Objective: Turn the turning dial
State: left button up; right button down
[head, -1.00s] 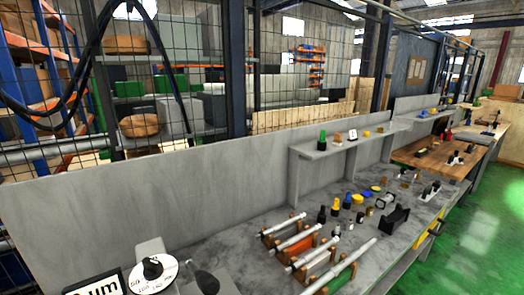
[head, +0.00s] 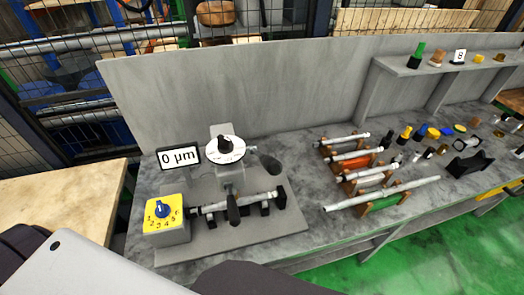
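In the head view a cylindrical grinder (head: 290,222) stands on the grey bench, with a metal cylinder lying across its bed. At its left front is a yellow box face with numbers and a blue knob (head: 162,209) on top. Behind the cylinder is a round white dial (head: 225,149) with a black knob at its centre and markings round its rim. A small display (head: 179,157) left of that dial reads 0 µm. I cannot tell which of the two knobs is the turning dial. Neither of my grippers is in view.
Dark handles (head: 269,163) stick out near the white dial and in front of the cylinder. Several metal shafts lie on wooden racks (head: 373,202) to the right. A grey panel (head: 300,90) rises behind the bench. A pale table (head: 65,205) stands at the left.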

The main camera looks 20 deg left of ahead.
aim_at(162, 211)
jog(key=u, duration=1.1)
jog(key=k, duration=0.45)
